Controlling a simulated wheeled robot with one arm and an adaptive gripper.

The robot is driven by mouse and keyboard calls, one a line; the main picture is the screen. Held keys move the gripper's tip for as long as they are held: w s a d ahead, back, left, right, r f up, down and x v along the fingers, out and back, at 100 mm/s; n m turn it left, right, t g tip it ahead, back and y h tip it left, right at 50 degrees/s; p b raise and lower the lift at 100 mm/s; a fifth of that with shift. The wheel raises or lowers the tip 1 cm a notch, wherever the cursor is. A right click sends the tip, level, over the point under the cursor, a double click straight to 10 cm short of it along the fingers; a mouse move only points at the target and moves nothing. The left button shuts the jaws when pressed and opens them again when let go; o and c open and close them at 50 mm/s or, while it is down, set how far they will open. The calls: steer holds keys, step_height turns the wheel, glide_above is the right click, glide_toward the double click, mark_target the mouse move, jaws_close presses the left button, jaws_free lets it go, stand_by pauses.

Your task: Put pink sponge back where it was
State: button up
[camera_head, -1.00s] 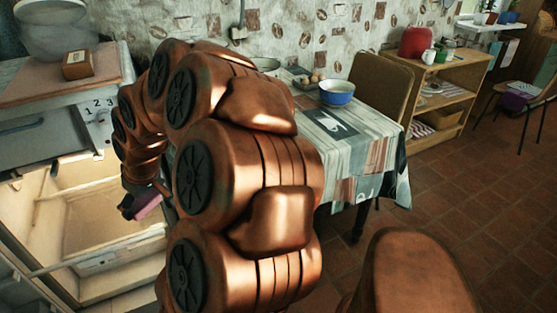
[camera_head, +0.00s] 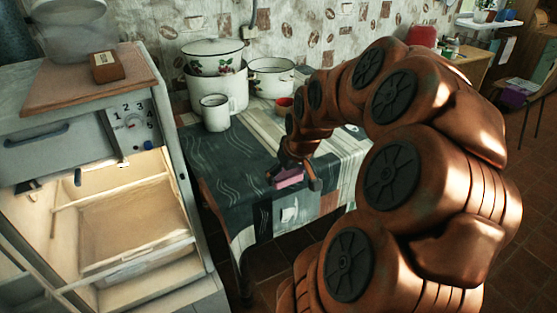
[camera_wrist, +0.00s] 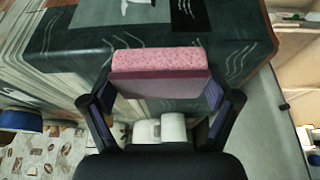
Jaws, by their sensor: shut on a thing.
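The pink sponge (camera_head: 289,178) is held in my gripper (camera_head: 294,174) in the head view, above the near part of the cloth-covered table (camera_head: 230,165). In the wrist view the sponge (camera_wrist: 160,72) spans between the two fingers of my gripper (camera_wrist: 160,98), which are shut on it. I cannot tell exactly how high the sponge is above the cloth.
A white mug (camera_head: 214,113), a large enamel pot (camera_head: 217,88) and a smaller pot (camera_head: 271,78) stand at the back of the table. A small red cup (camera_head: 284,104) is close to my arm. The open lit fridge (camera_head: 120,215) is at left, with a brown box (camera_head: 107,67) on top.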

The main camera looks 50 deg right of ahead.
steer(key=p, duration=0.1)
glide_above(264, 162)
steer(key=s, duration=0.1)
steer(key=shift+s+a+f, duration=0.2)
steer(key=shift+a+f, duration=0.05)
steer(key=shift+f, duration=2.25)
steer(key=shift+f, duration=0.15)
steer(key=o, duration=1)
steer(key=shift+c, duration=0.2)
